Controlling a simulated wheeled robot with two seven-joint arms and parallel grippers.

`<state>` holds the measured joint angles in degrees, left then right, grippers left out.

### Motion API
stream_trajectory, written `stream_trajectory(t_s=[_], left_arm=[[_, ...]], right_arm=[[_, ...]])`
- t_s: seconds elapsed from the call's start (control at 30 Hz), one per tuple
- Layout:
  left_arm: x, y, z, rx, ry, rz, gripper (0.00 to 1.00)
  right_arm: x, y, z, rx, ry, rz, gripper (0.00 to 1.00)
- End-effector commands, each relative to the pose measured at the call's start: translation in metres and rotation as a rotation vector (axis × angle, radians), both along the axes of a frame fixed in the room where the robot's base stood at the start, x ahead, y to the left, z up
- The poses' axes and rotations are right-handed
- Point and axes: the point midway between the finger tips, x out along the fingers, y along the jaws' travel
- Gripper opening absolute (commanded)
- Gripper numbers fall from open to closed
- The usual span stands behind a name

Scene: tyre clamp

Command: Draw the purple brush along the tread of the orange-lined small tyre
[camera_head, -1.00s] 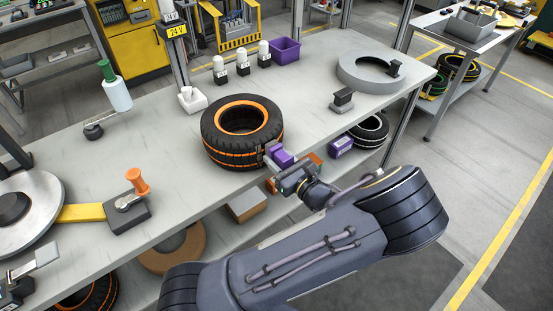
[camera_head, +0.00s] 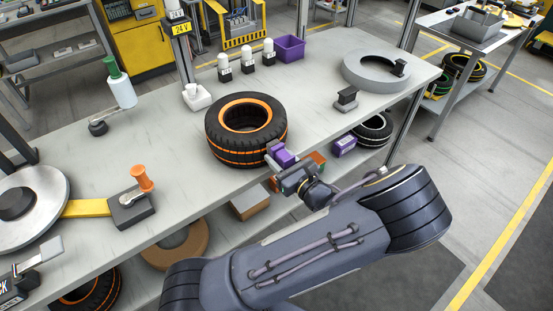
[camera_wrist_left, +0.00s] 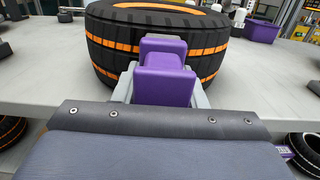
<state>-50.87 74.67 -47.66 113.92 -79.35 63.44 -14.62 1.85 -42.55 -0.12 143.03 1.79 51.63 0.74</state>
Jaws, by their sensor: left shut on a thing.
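The small tyre (camera_head: 222,150) with orange lines lies flat on the grey workbench, its tread facing outward all round. In the left wrist view the tyre's tread (camera_wrist_left: 112,58) stands straight ahead. My left gripper (camera_head: 279,160) is shut on the purple brush (camera_head: 286,155) at the tyre's near right side. The brush also fills the middle of the left wrist view (camera_wrist_left: 165,82), between the grey fingers, its far end against or very close to the tread. The bristles are hidden, so I cannot tell whether they touch. My right gripper is not in view.
The workbench (camera_head: 180,140) is clear left of the tyre. A purple bin (camera_head: 290,47), white-topped bottles (camera_head: 246,58), a grey ring (camera_head: 350,75) and a dark block (camera_head: 346,98) stand behind and right. A green-topped bottle (camera_head: 120,90) and orange-knobbed fixture (camera_head: 132,205) are left.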

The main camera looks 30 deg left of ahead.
Motion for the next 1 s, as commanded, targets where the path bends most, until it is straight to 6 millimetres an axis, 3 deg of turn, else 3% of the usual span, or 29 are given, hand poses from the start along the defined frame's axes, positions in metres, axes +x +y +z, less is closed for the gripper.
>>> stream_trajectory(t_s=[0.27, 0.8, 1.0], left_arm=[[0.007, -0.003, 0.001, 0.001, 0.000, 0.001, 0.12], [-0.014, 0.006, 0.000, 0.001, 0.001, 0.002, 0.12], [-0.013, 0.005, 0.000, 0.001, -0.001, 0.001, 0.12]], right_arm=[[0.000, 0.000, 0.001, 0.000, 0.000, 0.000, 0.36], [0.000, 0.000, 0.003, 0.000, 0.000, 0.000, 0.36], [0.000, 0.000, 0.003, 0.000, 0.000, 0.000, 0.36]])
